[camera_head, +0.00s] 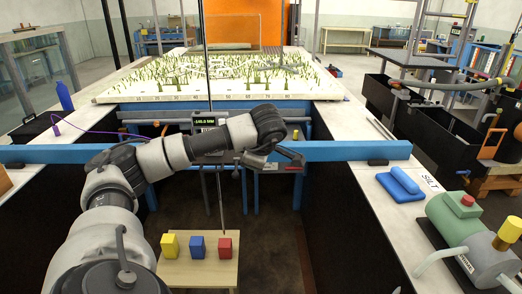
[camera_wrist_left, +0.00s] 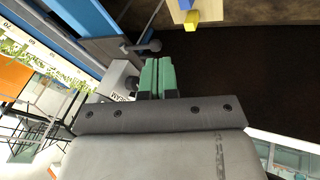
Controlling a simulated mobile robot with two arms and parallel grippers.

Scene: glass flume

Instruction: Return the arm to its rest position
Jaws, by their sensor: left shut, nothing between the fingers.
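My left arm (camera_head: 180,152) comes in from the lower left of the head view. It reaches over the blue beam (camera_head: 350,151), its wrist raised and bent to the right. My left gripper (camera_head: 292,158) is at its end, small and dark in front of the beam. In the left wrist view its green fingers (camera_wrist_left: 157,78) are together with nothing between them. My right gripper is not in view.
A small wooden table (camera_head: 200,272) below holds yellow (camera_head: 169,245), blue (camera_head: 196,245) and red (camera_head: 225,247) blocks. A planted flume bed (camera_head: 220,75) lies beyond the beam. The right counter carries a blue block-like object (camera_head: 400,187) and a green pump (camera_head: 465,225).

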